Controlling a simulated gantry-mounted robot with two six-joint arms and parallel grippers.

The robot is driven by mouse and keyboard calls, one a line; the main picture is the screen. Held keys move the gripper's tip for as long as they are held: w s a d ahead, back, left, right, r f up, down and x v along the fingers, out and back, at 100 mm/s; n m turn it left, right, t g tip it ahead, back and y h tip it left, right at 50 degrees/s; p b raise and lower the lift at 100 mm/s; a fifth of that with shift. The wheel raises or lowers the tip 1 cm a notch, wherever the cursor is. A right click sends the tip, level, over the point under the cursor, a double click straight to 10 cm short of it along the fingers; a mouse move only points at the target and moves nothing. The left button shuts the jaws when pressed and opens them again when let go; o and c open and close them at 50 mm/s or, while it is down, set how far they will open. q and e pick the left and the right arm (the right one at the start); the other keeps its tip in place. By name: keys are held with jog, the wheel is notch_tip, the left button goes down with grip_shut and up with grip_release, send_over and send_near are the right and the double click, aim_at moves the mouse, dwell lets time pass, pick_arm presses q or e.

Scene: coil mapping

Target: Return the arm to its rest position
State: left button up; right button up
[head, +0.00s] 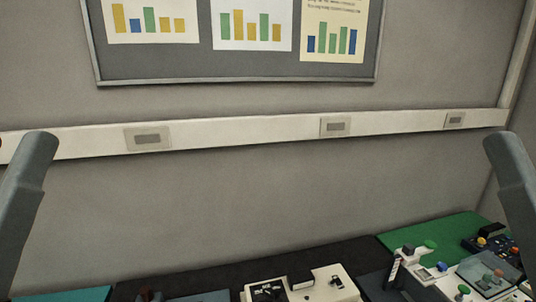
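My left arm (24,200) shows as a grey link at the left edge of the head view. My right arm (513,185) shows as a matching grey link at the right edge. Both links stand nearly upright in front of the wall, clear of the table items at the bottom. Neither gripper is in the picture, so I cannot see their fingers or whether they hold anything.
A dark bench top (215,275) runs along the bottom. A white device (300,287) sits at its bottom middle. A green mat (440,237), a white instrument (428,275) and small coloured parts are at the right. A chart board (240,67) hangs on the wall above a white rail (240,132).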

notch_tip(320, 180, up, 22)
jog(key=p, duration=1.8)
notch_tip(320, 180, down, 40)
jog(key=b, duration=4)
jog(key=shift+a+f, duration=0.1)
